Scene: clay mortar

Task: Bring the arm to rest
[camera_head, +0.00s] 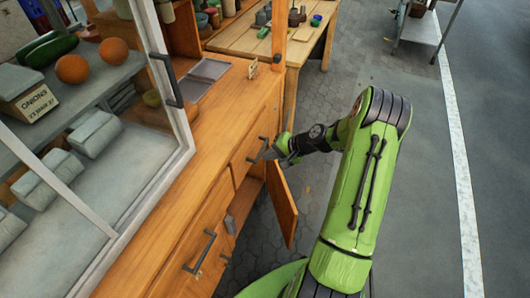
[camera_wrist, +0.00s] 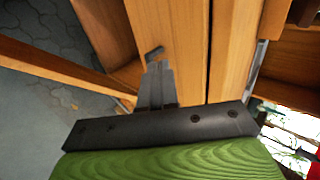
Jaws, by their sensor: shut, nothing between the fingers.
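My green arm reaches from the bottom of the head view toward the wooden counter (camera_head: 185,125). My gripper (camera_head: 268,154) is beside the counter's front, close to a dark drawer handle (camera_head: 258,149). In the wrist view my gripper (camera_wrist: 157,72) is shut, with its fingers together and nothing between them. The fingertips point at the wooden front, near a small dark piece. I cannot tell whether they touch it.
An open cabinet door (camera_head: 281,205) stands out from the counter below my gripper. A glass case (camera_head: 90,120) with food and packages is on the left. A wooden table (camera_head: 275,40) with pots stands behind. Grey pavement (camera_head: 420,180) on the right is clear.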

